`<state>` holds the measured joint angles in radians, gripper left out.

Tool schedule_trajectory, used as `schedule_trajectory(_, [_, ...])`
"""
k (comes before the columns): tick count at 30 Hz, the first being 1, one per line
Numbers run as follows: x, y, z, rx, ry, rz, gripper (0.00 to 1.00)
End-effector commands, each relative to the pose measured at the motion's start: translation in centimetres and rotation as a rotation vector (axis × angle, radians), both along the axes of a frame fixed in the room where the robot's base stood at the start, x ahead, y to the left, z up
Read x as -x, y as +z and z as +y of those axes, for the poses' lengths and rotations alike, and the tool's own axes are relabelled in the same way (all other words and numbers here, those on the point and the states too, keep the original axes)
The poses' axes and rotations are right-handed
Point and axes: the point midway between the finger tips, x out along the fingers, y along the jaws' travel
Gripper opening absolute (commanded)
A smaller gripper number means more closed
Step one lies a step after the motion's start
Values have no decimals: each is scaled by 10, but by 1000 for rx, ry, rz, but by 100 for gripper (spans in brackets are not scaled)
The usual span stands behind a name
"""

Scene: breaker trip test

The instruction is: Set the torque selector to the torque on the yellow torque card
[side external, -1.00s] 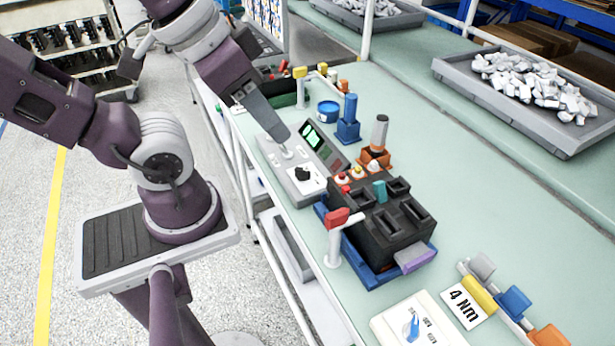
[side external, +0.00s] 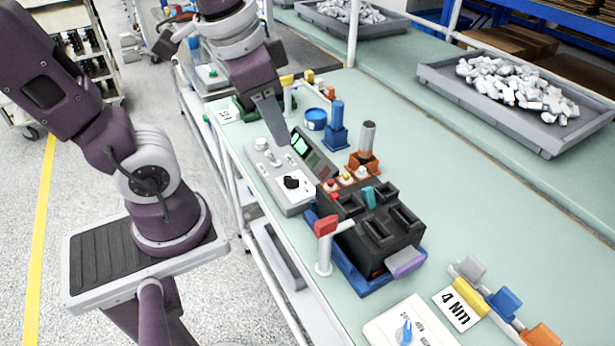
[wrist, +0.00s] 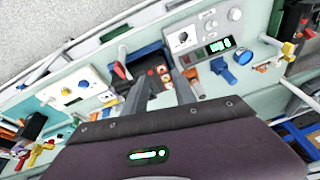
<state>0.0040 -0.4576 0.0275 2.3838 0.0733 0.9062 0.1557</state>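The torque selector (side external: 405,331) is a blue pointer knob on a white box, cut off at the bottom of the side view. Its marks are too small to read there. A white box (wrist: 60,98) with a blue knob, seemingly the same one, shows at left in the wrist view. The torque card (side external: 457,309) under a yellow holder (side external: 471,296) reads "4 Nm". My gripper (side external: 282,142) is above the grey panel by its lit screen, well away from the selector. In the wrist view its fingers (wrist: 162,80) are apart, with nothing seen between them.
The grey panel (side external: 298,201) has a black knob and green screen. A black breaker block (side external: 372,243) in a blue tray and a red-topped post (side external: 325,240) stand between my gripper and the selector. Blue (side external: 503,302) and orange (side external: 543,335) holders sit beside the card.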

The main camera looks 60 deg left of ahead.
Motion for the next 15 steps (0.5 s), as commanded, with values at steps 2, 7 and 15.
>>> schedule_trajectory(2, [-29, -22, 14, -69, -107, 154, 33])
schedule_trajectory(7, [-74, -88, 47, -180, -366, 454, 33])
schedule_trajectory(15, [-90, -151, 73, -227, -569, 668, 33])
